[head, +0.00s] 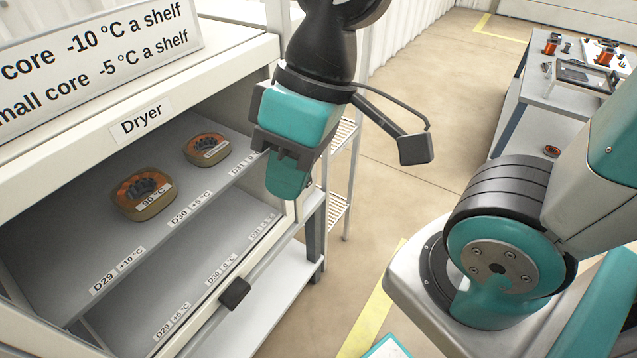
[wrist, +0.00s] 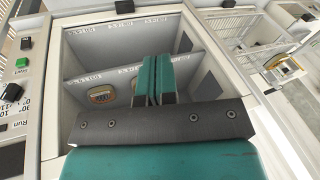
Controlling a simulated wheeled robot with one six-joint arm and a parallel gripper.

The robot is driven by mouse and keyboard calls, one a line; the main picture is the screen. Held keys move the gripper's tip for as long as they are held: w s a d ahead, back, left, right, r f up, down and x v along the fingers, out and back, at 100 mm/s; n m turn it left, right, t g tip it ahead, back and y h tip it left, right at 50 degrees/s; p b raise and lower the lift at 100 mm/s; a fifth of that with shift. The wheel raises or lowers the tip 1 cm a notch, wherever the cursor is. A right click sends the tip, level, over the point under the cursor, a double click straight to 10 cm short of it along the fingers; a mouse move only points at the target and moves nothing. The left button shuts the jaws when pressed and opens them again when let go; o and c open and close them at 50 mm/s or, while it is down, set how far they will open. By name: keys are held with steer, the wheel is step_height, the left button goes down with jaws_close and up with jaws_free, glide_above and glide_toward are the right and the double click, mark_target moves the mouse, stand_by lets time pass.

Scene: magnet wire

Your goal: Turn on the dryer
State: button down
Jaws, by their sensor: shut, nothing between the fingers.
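The dryer (head: 140,125) fills the left of the head view, and its shelved inside is visible. It also shows in the wrist view (wrist: 52,90), seen from another side. Two round brown-orange cores, a nearer one (head: 143,194) and a farther one (head: 206,148), sit on its upper shelf. A green button (wrist: 22,62) with a small label is on the dryer's panel at the wrist view's left edge, beside black knobs (wrist: 26,43). My gripper (head: 285,183) is shut and empty by the dryer's right side. In the wrist view its teal fingers (wrist: 157,62) overlap the dryer opening.
A bar with a black handle (head: 235,293) crosses the dryer's lower front; I cannot tell whether a clear door is shut. A wire rack (head: 343,135) stands behind my gripper. A grey table (head: 560,95) with parts is at the far right. Open floor lies between.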

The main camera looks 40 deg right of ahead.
steer(key=w+d+f+m+t+y+b, duration=0.1)
steer(key=w+d+f+m+t+b, duration=0.15)
steer(key=w+d+f+m, duration=0.4)
steer(key=w+d+f+m+t+y+b, duration=0.1)
steer(key=w+d+f+m+b, duration=0.25)
steer(key=w+f, duration=0.65)
steer(key=w+d+f+m+t+h+b, duration=0.1)
steer(key=d+f+m+t+h+b, duration=0.1)
steer(key=d+f+m, duration=0.8)
steer(key=d+f+t+h, duration=0.1)
steer(key=d+f+t, duration=0.1)
steer(key=d+f, duration=0.3)
steer(key=shift+d+m, duration=0.4)
steer(key=shift+d, duration=0.9)
steer(key=shift+w+t, duration=0.1)
steer(key=shift+t, duration=0.15)
steer(key=shift+w+a+r+x, duration=0.1)
steer(key=shift+w+r+x, duration=0.2)
steer(key=shift+x, duration=1.9)
steer(key=shift+w+a+r+x, duration=0.1)
steer(key=shift+w+r+x, duration=0.2)
steer(key=shift+x, duration=1.9)
steer(key=shift+w+a+r+x, duration=0.1)
steer(key=shift+w+r+x, duration=0.2)
steer(key=shift+x, duration=1.85)
